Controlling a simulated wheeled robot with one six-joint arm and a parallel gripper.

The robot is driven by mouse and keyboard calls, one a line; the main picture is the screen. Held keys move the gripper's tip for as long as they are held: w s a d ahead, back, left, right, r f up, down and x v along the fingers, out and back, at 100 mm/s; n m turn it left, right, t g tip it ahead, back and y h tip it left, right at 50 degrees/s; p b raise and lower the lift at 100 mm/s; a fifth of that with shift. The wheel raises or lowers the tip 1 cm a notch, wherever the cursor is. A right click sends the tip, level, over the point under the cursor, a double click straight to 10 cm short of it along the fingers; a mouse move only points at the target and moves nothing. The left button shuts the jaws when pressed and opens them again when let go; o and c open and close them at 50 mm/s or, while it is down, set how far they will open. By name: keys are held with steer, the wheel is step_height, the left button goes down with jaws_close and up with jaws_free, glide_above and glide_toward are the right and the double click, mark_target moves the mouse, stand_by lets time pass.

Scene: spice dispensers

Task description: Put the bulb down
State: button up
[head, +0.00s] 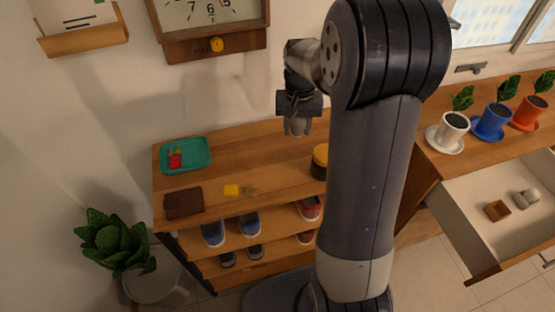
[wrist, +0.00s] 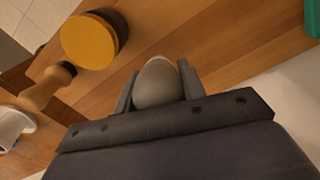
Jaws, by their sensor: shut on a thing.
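A pale grey bulb (wrist: 157,84) sits between the two fingers of my gripper (wrist: 158,88) in the wrist view, and the gripper is shut on it. In the head view, my gripper (head: 298,122) hangs above the wooden shoe rack top (head: 250,155), with the bulb (head: 297,128) at its lower end. The bulb appears to be held above the wood, apart from it.
The middle of the top is clear. An open drawer (head: 465,215) stands at right, below potted plants.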

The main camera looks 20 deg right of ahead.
mark_target(295, 158)
step_height(295, 158, down, 9)
steer(key=shift+f, duration=0.2)
stand_by(0.3)
steer(key=shift+f, duration=0.15)
steer(key=o, duration=0.9)
